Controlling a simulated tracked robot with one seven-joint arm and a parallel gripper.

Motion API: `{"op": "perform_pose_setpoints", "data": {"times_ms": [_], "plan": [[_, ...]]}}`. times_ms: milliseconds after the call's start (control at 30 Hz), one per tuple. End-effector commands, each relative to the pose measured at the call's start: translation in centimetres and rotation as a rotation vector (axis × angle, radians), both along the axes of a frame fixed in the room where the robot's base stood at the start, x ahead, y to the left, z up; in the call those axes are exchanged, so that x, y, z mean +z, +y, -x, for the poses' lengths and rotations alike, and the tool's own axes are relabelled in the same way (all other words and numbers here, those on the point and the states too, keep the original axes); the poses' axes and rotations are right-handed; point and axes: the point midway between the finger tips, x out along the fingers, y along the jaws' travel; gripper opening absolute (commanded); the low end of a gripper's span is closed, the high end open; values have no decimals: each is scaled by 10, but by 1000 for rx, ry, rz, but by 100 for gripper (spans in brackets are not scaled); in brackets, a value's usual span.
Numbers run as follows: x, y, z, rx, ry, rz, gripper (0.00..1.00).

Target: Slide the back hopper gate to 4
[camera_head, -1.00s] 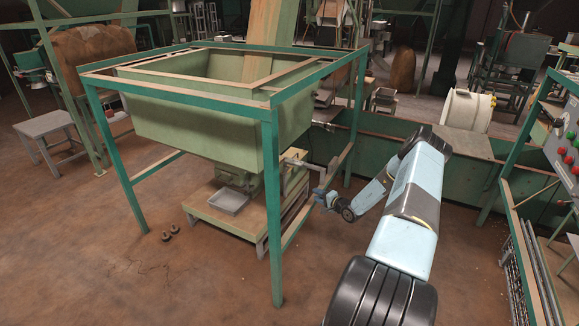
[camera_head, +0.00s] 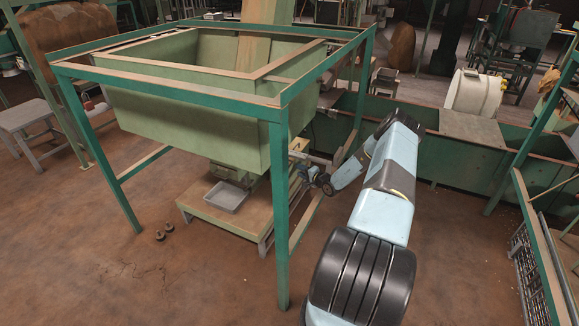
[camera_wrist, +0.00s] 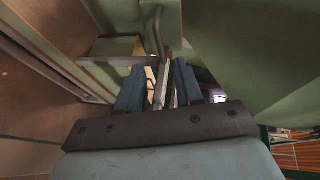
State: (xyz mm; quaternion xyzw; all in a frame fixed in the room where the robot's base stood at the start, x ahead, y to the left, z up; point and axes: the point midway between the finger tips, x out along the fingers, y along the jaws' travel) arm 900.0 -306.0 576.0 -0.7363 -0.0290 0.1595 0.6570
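A large green hopper (camera_head: 190,125) hangs in a green frame in the head view. Its outlet, with the gate slide, is low under the hopper, and my gripper (camera_head: 306,170) is at its right side, just behind the front right leg. In the wrist view my gripper's blue fingers (camera_wrist: 160,85) are apart. A thin metal bar (camera_wrist: 158,35), likely part of the gate handle, runs down to the space between them. Light shows beside the left finger, so I see no firm grip. The gate's scale marks are not readable.
The frame's front right leg (camera_head: 279,210) stands close to my gripper. A grey tray (camera_head: 227,197) sits on a low stand (camera_head: 226,221) under the outlet. A green trough wall (camera_head: 450,155) lies behind my arm.

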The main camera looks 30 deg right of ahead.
Motion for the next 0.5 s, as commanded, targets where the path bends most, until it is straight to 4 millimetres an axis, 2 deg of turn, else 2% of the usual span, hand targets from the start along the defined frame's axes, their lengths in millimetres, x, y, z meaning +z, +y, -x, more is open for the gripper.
{"op": "perform_pose_setpoints", "data": {"times_ms": [300, 500], "plan": [[-11, 13, -53, -1, -1, 1, 36], [-16, 19, -76, -2, -1, 1, 36]]}}
